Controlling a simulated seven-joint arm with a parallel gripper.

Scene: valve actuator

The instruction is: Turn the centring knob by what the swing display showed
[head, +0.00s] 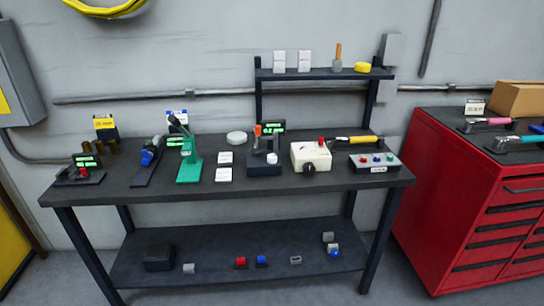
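A cream box (318,153) with a black knob (309,168) on its front and a red part on top stands right of the bench's middle. Left of it is a dark device (264,168) with an orange-topped lever, a small white knob (272,158) and a green-lit display (273,126) behind. Two more green-lit displays are at the left end (87,161) and beside the blue-handled tool (174,142). Their text is too small to read. I cannot tell which knob is the centring knob or which display shows swing. My gripper is not in view.
A green lever press (188,170), white cards (224,175) and a grey button box (375,163) stand on the dark workbench (120,195). A raised shelf (318,74) is behind. A red tool cabinet (450,200) is at right. The bench's front strip is mostly clear.

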